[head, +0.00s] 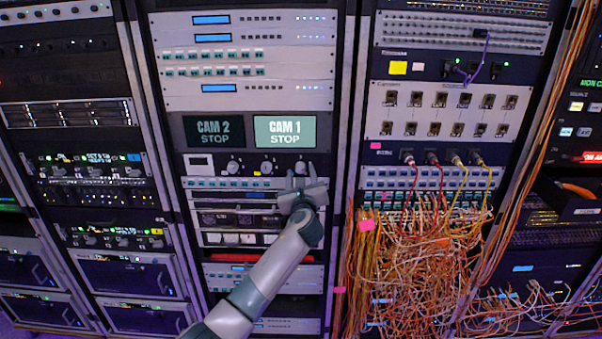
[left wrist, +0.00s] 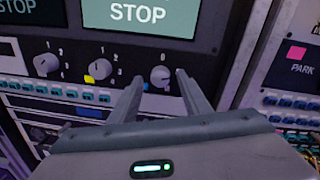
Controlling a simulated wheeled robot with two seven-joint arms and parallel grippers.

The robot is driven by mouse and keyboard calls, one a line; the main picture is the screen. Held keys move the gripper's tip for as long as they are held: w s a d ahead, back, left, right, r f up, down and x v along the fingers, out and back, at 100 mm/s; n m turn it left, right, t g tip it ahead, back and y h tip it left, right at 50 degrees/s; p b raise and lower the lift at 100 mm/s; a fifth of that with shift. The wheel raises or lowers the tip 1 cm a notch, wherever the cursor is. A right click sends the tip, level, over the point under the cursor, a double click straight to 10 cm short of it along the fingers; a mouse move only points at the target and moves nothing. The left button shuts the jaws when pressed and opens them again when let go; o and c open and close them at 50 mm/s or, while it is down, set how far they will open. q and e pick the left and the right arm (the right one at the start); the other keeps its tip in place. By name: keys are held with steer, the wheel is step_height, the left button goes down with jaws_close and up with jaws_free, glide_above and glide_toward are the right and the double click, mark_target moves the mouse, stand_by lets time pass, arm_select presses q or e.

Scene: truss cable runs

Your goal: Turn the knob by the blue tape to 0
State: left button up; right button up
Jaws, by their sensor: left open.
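In the head view this knob (head: 301,167) is partly behind my left gripper (head: 300,178). My left gripper, also in the left wrist view (left wrist: 159,88), is open, with one finger on each side of the knob. I cannot tell whether the fingers touch it. The knob's pointer is too small to read surely.
The middle knob (left wrist: 104,71) has yellow tape (left wrist: 90,79) beside it. The left knob (left wrist: 46,65) is further along. The CAM 1 screen (head: 285,131) is above, and a row of small connectors (head: 225,184) is below. Loose orange cables (head: 430,240) hang from the right rack.

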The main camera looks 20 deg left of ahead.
arm_select(q)
steer(key=shift+w+a, duration=0.1)
steer(key=shift+w, duration=0.15)
steer(key=c, duration=1.1)
steer(key=shift+o, duration=0.2)
